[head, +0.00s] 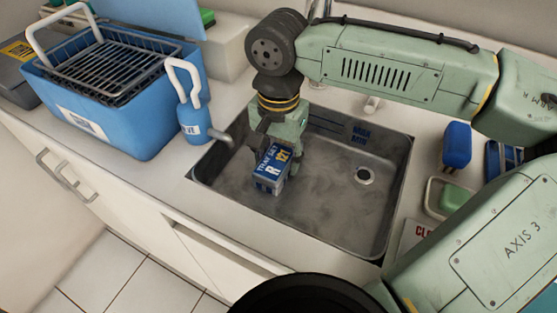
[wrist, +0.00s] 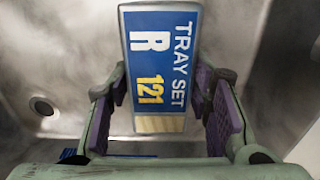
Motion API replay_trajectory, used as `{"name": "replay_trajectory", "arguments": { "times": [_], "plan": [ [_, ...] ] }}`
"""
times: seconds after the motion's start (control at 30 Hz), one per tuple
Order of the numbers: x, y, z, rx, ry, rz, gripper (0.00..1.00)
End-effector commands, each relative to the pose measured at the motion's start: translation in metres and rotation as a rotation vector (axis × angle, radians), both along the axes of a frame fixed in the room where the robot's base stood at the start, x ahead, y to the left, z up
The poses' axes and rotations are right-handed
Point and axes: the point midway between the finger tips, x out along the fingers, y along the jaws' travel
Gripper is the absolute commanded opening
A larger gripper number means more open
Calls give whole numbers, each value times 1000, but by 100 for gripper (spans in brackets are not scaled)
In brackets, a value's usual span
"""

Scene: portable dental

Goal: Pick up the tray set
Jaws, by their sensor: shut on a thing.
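The tray set (head: 269,168) is a small box with a blue label reading "TRAY SET R 121". It is at the left side of the steel sink in the head view, below my gripper (head: 277,138). In the wrist view the tray set (wrist: 160,65) is between the two purple-padded fingers of my gripper (wrist: 165,112). My gripper is shut on it. I cannot tell whether the box touches the sink floor.
The sink (head: 330,213) has a drain at right and walls around the box. A blue bin (head: 125,125) with a wire basket and a blue bottle (head: 193,118) stand to the left. A soap dish (head: 452,200) and a blue item (head: 457,145) lie to the right.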

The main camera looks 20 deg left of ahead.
Motion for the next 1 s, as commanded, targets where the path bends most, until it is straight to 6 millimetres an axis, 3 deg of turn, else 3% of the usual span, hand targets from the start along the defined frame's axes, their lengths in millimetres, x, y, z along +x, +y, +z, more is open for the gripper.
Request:
{"name": "replay_trajectory", "arguments": {
  "times": [0.43, 0.63, 0.77, 1.0],
  "plan": [
    [0, 0, 0, 0, 0, 0, 4],
    [0, 0, 3, 0, -1, -1, 3],
    [1, 1, 19, 2, -2, -1, 3],
    [1, 1, 67, 3, -3, -1, 3]
  ]
}}
